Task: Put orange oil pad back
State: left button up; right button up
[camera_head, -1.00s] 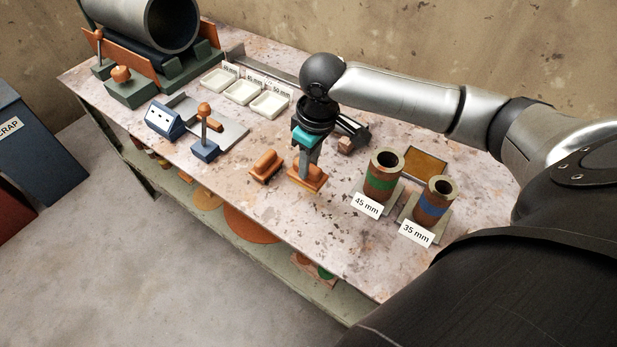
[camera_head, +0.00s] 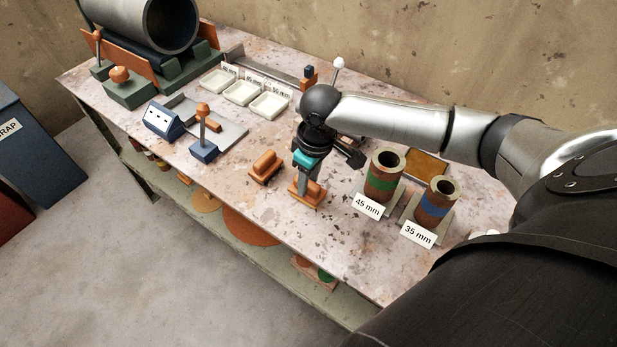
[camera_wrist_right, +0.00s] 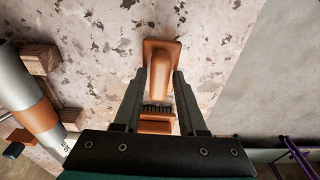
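The orange oil pad (camera_head: 307,200), a flat orange block with a rounded handle, is under my right gripper (camera_head: 308,181) near the table's front edge. The pad's base looks at or very near the tabletop; exact contact is hard to tell. A second orange handled block (camera_head: 265,167) stands to its left. Dark bristles and orange (camera_wrist_right: 156,122) show between the fingers, farther down. My left gripper is not in view.
Two banded pipe pieces, 45 mm (camera_head: 383,176) and 35 mm (camera_head: 434,202), stand to the right with label cards. An orange tray (camera_head: 428,166) lies behind them. White trays (camera_head: 242,91) and a blue stand (camera_head: 204,149) are left. The front tabletop is clear.

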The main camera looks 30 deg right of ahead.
aim_at(314, 186)
jog(key=shift+o, duration=1.2)
notch_tip(314, 186, up, 12)
jog(key=s+p, duration=0.1)
jog(key=p, duration=0.2)
jog(key=shift+s+d+r, duration=0.15)
jog(key=shift+d, duration=0.15)
